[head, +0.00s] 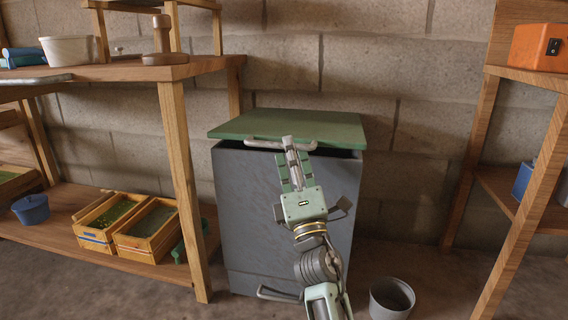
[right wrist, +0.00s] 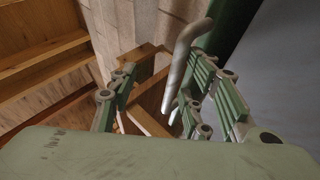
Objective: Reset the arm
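My right gripper (head: 293,172) reaches up in front of a grey bin (head: 240,215) with a green lid (head: 300,125). Its fingertips are at the pale bar handle (head: 265,144) on the lid's front edge. In the right wrist view, the gripper (right wrist: 160,98) has its two fingers spread apart. The handle (right wrist: 183,62) shows between them, close to the right finger; whether they touch I cannot tell. A dark gap shows between the lid and the bin at the right. My left gripper is not in view.
A wooden bench (head: 172,95) stands at left, with wooden boxes (head: 147,230) on its lower shelf. A grey bucket (head: 391,298) is on the floor to the right of the bin. A wooden rack (head: 480,130) with an orange box (head: 540,46) stands at right.

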